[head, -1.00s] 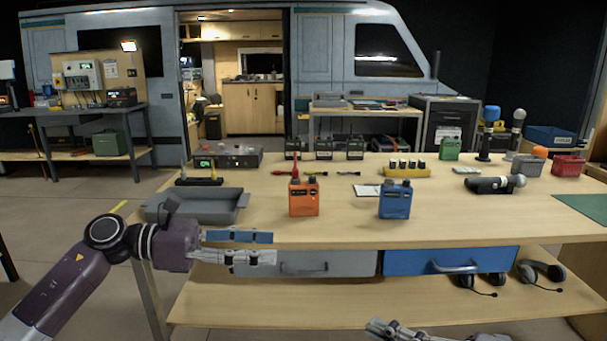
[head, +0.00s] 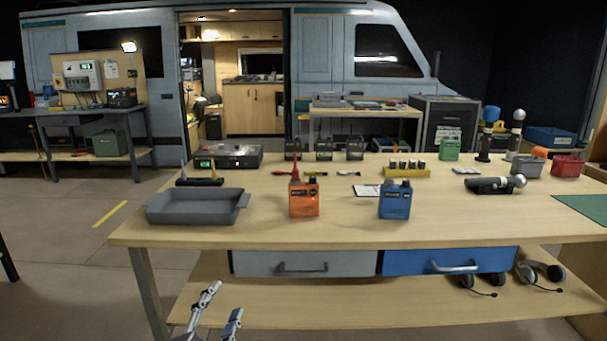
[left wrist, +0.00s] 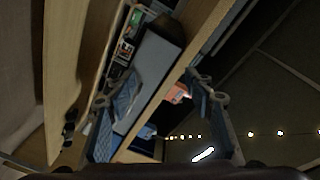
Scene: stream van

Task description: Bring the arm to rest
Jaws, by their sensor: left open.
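My left gripper (head: 221,312) is low in the head view, in front of the table's left part and below the tabletop. Its two fingers stand apart with nothing between them. Most of my left arm is below the head view. My right gripper is not in view.
The table (head: 330,235) holds a grey tray (head: 193,208), an orange radio (head: 304,200), a blue radio (head: 395,201) and a microphone (head: 493,184). Under it are a grey drawer (head: 300,264), a blue drawer (head: 447,261) and a lower shelf (head: 380,308) with headsets (head: 540,271).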

